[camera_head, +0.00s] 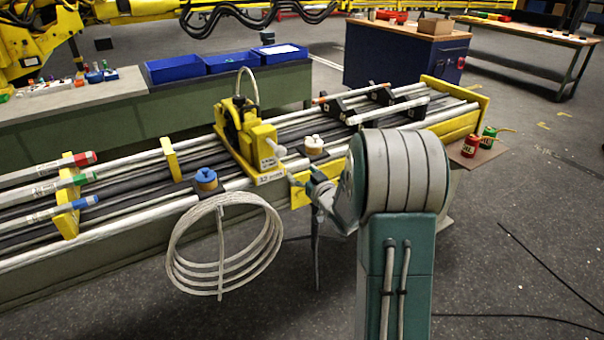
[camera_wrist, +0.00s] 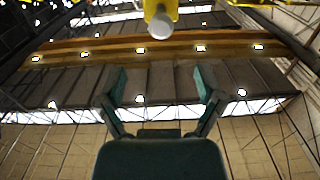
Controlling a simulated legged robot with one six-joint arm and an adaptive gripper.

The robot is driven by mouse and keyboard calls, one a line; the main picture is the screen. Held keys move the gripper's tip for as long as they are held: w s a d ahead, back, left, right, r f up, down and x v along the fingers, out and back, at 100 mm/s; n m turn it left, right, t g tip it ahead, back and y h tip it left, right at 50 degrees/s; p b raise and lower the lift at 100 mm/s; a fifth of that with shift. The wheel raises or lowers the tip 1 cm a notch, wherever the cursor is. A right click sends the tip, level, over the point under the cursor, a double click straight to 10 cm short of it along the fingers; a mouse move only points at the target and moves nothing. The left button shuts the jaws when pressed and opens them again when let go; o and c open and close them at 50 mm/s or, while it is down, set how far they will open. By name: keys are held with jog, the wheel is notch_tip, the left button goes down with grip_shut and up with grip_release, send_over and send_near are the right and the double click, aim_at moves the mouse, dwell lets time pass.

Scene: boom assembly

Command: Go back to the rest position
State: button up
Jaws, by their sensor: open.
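My gripper (camera_wrist: 161,84) is open in the wrist view, with its two green fingers spread apart and nothing between them. Beyond the fingertips, a whitish round knob (camera_wrist: 160,25) hangs at the top of the view, with a yellow part behind it. In the head view my green and grey arm stands at right of centre and partly hides my gripper, which is beside the near edge of the boom. The yellow hand-crank unit (camera_head: 246,140) sits on the boom (camera_head: 120,225), just left of my gripper. The wrist view mostly faces the ceiling.
A coil of pale cable (camera_head: 225,245) hangs on the boom's near side. Red and green cans (camera_head: 480,142) stand on a small shelf at the boom's right end. Blue bins (camera_head: 230,62) sit on the bench behind. Open floor lies at right, with black cables across it.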

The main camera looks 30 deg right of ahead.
dwell(0.4)
jog(key=s+a+r+m+g+h, duration=0.1)
jog(key=s+a+r+g+h, duration=0.2)
jog(key=s+a+r+g, duration=0.35)
jog(key=s+a+g, duration=0.2)
jog(key=s+a, duration=0.2)
jog(key=s, duration=0.5)
jog(key=s+a+g+y, duration=0.1)
jog(key=s+a+g, duration=0.1)
jog(key=s+a, duration=0.3)
jog(key=s+a+g+y, duration=0.1)
jog(key=s+a, duration=0.4)
jog(key=s, duration=0.7)
jog(key=shift+s+a+r+n+g, duration=0.15)
jog(key=shift+s+a+n+g, duration=0.1)
jog(key=shift+s+n+g, duration=0.15)
jog(key=shift+w, duration=0.1)
